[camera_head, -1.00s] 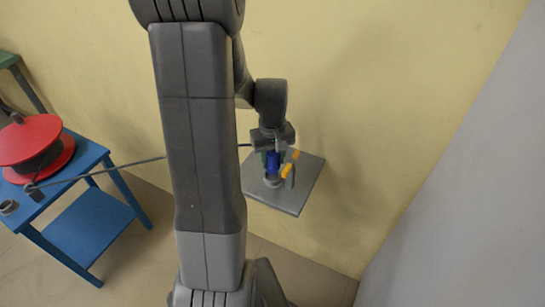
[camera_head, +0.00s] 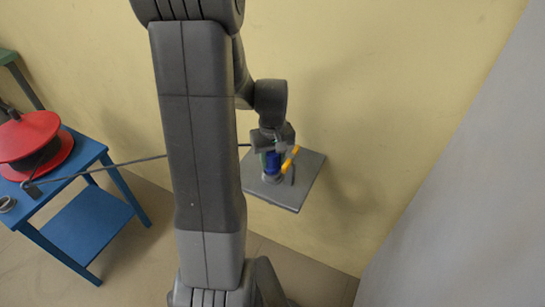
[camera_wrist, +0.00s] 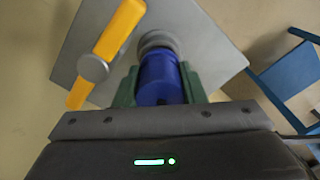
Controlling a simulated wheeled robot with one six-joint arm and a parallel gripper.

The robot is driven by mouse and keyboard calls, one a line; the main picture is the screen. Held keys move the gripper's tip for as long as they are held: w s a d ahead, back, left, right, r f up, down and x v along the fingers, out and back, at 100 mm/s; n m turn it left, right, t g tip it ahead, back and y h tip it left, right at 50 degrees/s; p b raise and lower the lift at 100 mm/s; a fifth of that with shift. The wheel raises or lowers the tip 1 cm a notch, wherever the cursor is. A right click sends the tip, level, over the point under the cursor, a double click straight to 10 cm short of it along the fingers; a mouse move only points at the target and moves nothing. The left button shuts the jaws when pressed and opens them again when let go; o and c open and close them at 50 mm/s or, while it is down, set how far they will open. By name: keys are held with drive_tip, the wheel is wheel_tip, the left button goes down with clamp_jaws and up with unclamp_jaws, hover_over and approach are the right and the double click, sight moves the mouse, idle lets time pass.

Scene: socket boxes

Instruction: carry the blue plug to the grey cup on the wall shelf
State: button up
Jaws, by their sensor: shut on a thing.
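The blue plug (camera_head: 273,161) is held between the green fingers of my gripper (camera_head: 271,152). In the wrist view the plug (camera_wrist: 160,78) points away from the gripper (camera_wrist: 160,90) toward the grey cup (camera_wrist: 159,42). The cup also shows in the head view (camera_head: 271,179), just below the plug on the grey wall shelf (camera_head: 310,172). The plug's lower end overlaps the cup's rim in the wrist view; I cannot tell how deep it sits. The fingers partly hide the plug.
A yellow lever (camera_wrist: 120,28) with a round grey knob stands beside the cup, close to my gripper. A dark cable (camera_head: 100,172) runs from a red reel (camera_head: 28,137) on a blue table (camera_head: 92,152) toward the plug, passing behind my arm.

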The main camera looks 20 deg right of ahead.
drive_tip(key=shift+f, duration=0.25)
drive_tip(key=shift+f+b, duration=0.5)
drive_tip(key=shift+f, duration=0.05)
drive_tip(key=o, duration=1.1)
drive_tip(key=shift+r, duration=0.15)
wheel_tip(320, 180, up, 14)
drive_tip(key=shift+f+p, duration=0.25)
drive_tip(key=shift+p, duration=0.15)
wheel_tip(320, 180, up, 7)
drive_tip(key=p, duration=0.6)
